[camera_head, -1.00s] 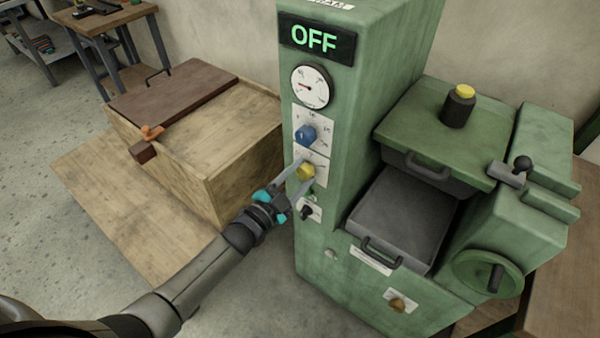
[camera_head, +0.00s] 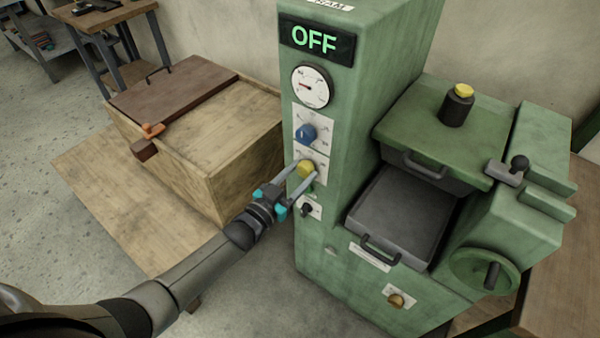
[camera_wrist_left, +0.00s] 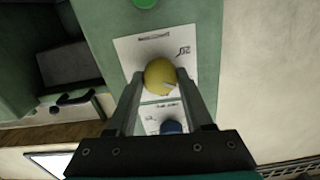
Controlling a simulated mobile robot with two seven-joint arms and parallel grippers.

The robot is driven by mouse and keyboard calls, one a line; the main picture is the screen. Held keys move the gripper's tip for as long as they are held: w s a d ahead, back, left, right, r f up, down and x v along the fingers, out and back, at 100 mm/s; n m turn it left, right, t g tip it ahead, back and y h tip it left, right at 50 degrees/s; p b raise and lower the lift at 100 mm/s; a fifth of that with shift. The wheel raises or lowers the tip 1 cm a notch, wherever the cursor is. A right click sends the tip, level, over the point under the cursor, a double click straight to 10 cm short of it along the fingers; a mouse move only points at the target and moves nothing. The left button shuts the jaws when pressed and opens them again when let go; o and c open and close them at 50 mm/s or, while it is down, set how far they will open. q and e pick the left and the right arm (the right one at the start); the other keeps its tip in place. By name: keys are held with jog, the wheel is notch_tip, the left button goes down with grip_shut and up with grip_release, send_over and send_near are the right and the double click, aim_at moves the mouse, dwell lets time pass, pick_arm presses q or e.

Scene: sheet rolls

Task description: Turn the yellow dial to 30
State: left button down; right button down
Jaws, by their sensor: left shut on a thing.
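The yellow dial (camera_head: 306,168) sits on a white scale plate on the front of the green machine, below the blue dial (camera_head: 305,134). My left gripper (camera_head: 303,172) is shut on the yellow dial, one finger on each side. The left wrist view also shows the yellow dial (camera_wrist_left: 160,77) between the fingertips, with a pale pointer mark on it. Most of the scale is hidden or too small to read. The blue dial (camera_wrist_left: 172,127) shows partly between the fingers there. My right gripper is not in view.
The green machine (camera_head: 350,230) has an OFF display (camera_head: 317,39), a gauge (camera_head: 312,86) and a small black switch (camera_head: 307,209) below the yellow dial. A grey tray (camera_head: 405,215) and a handwheel (camera_head: 487,271) are at its right. A wooden crate (camera_head: 235,165) stands to the left.

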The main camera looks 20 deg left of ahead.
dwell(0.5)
pick_arm(q)
jog(key=shift+c, duration=1.4)
grip_release()
jog(key=p+v, duration=0.2)
jog(key=v, duration=1.3)
jog(key=shift+s, duration=0.1)
